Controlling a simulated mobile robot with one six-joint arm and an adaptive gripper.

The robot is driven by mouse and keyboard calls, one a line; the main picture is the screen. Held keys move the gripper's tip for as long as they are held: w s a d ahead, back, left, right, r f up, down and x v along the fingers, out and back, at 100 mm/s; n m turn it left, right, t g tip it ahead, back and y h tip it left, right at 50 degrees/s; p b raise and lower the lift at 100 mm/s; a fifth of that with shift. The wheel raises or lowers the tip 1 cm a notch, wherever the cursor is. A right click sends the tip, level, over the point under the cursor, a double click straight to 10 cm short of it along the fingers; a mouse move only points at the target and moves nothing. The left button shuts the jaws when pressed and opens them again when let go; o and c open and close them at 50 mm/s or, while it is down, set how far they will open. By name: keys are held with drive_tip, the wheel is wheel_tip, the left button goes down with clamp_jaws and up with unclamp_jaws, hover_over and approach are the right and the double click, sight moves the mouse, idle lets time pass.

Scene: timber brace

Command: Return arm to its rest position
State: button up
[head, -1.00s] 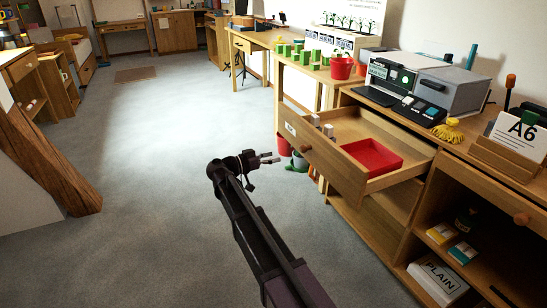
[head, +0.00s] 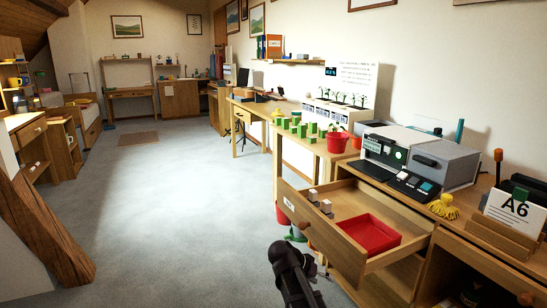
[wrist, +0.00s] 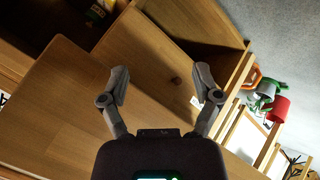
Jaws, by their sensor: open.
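My arm (head: 290,272) rises from the bottom edge of the head view, beside the open drawer. Its end is small, dark and partly hidden there. In the wrist view my gripper (wrist: 160,82) has its two grey fingers spread wide with nothing between them. Wooden panels fill the view beyond the fingers, and I cannot tell how far off they are.
The wooden drawer (head: 333,232) is pulled out, holding a red tray (head: 369,234) and small blocks (head: 320,203). Devices (head: 428,162) and an A6 card (head: 512,213) stand on the bench. A timber post (head: 50,235) leans at left. The floor (head: 170,210) between is clear.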

drive_tip(key=s+d+n+g+y+p, duration=0.2)
drive_tip(key=s+n+y+p, duration=0.25)
drive_tip(key=s+y, duration=0.75)
wheel_tip(320, 180, up, 37)
drive_tip(key=s+h+p, duration=0.2)
drive_tip(key=h+p, duration=0.1)
drive_tip(key=p, duration=3.4)
drive_tip(key=shift+s+p, duration=0.3)
drive_tip(key=shift+p, duration=0.1)
drive_tip(key=shift+n, duration=0.25)
